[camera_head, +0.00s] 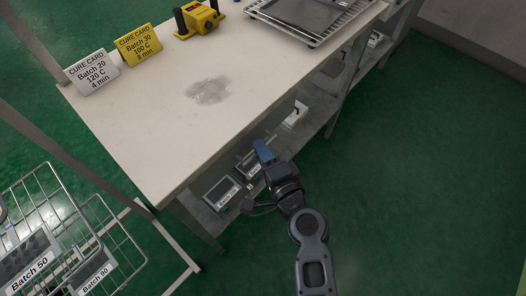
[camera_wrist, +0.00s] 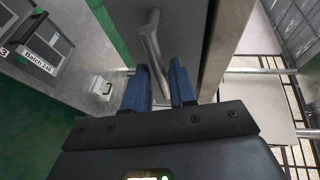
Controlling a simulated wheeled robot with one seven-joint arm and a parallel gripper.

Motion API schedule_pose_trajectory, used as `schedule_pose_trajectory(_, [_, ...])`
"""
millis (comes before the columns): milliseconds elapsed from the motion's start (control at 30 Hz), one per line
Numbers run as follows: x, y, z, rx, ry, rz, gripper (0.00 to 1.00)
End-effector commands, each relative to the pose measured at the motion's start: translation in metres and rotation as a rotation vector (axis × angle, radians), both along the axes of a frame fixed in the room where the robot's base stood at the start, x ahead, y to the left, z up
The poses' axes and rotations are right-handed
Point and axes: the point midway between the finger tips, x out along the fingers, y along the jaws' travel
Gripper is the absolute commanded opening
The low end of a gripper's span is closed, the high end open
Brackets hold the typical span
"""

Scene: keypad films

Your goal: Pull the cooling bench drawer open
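The bench (camera_head: 150,120) has a pale top and runs diagonally through the head view. My gripper (camera_head: 262,150) is low beside its right-hand long edge. In the wrist view a grey panel (camera_wrist: 190,35), which looks like the drawer front, carries a metal bar handle (camera_wrist: 152,42). My gripper (camera_wrist: 160,88) has two blue fingers, set apart, with the lower end of the handle showing in the gap between them. I cannot tell whether either finger touches it. The drawer front and handle are not visible in the head view, and I see no opened drawer there.
A lower shelf holds dark labelled boxes (camera_head: 222,193) and a white block (camera_head: 296,114). Cure cards (camera_head: 92,72), a yellow device (camera_head: 199,18) and a tray on a rack (camera_head: 310,16) stand on the bench. Wire baskets (camera_head: 50,235) are at lower left. Green floor at right is clear.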

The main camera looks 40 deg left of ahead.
Motion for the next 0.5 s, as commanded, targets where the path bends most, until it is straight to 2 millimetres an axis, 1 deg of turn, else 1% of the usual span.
schedule_pose_trajectory(33, [0.0000,-0.0002,-0.0001,0.000,0.000,0.000,0.20])
schedule_pose_trajectory(233, [0.0001,-0.0003,0.0000,0.000,0.000,0.000,0.01])
schedule_pose_trajectory(267, [0.0001,-0.0003,0.0000,0.000,0.000,0.000,0.00])
schedule_pose_trajectory(500, [0.0000,-0.0004,-0.0002,0.000,0.000,-0.001,0.00])
